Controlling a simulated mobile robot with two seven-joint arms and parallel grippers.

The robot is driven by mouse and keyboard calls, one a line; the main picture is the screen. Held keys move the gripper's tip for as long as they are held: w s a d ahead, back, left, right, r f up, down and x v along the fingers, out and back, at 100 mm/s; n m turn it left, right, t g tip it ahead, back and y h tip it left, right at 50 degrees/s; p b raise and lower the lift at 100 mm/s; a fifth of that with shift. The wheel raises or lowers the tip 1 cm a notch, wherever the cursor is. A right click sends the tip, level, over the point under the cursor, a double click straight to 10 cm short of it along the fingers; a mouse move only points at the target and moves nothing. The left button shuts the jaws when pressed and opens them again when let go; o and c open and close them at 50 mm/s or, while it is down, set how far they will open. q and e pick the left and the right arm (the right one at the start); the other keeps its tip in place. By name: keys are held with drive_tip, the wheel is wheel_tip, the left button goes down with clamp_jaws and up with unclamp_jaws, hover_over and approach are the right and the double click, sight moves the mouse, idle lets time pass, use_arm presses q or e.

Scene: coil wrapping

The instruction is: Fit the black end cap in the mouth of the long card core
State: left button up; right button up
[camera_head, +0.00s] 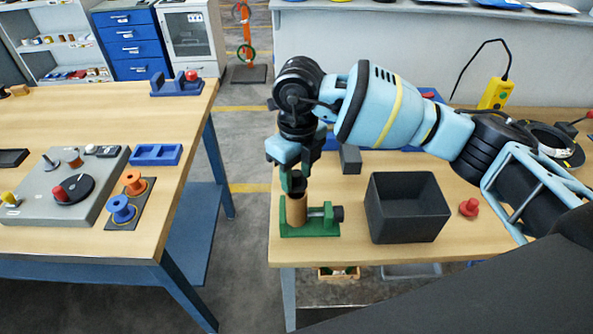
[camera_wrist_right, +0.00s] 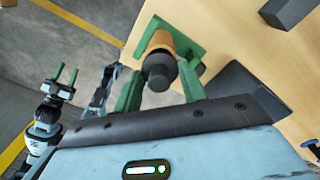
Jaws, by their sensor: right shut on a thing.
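The card core (camera_head: 297,211) is a brown tube standing upright in a green clamp (camera_head: 325,228) at the near left corner of the right table. The black end cap (camera_head: 297,184) is at the core's top, between the green fingers of my right gripper (camera_head: 293,182), which is shut on it. In the right wrist view the cap (camera_wrist_right: 159,73) lies over the end of the core (camera_wrist_right: 160,41) and hides its mouth. I cannot tell whether it sits inside. My left gripper (camera_wrist_right: 66,75) shows in the right wrist view, empty, its fingers apart, away from the core.
An open dark bin (camera_head: 407,207) stands right of the clamp, with a red knobbed piece (camera_head: 469,207) beyond it. A grey block (camera_head: 350,159) lies behind. The left table (camera_head: 60,110) holds a grey board and spools, across a floor gap.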

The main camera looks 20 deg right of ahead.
sight(297, 172)
use_arm(q)
drive_tip(key=shift+w+r+p, duration=0.4)
drive_tip(key=shift+w+r, duration=0.2)
drive_tip(key=shift+r, duration=0.15)
idle(1.5)
drive_tip(key=shift+s+f, duration=0.4)
drive_tip(key=shift+f, duration=0.1)
use_arm(e)
drive_tip(key=shift+f, duration=1.35)
drive_tip(key=o, duration=1)
drive_tip(key=shift+o, duration=0.2)
drive_tip(key=shift+r, duration=0.15)
use_arm(q)
drive_tip(key=shift+s+f+b, duration=0.1)
drive_tip(key=shift+b, duration=0.2)
use_arm(e)
wheel_tip(297, 172, up, 8)
drive_tip(key=shift+d+f, duration=0.1)
drive_tip(key=shift+f, duration=0.1)
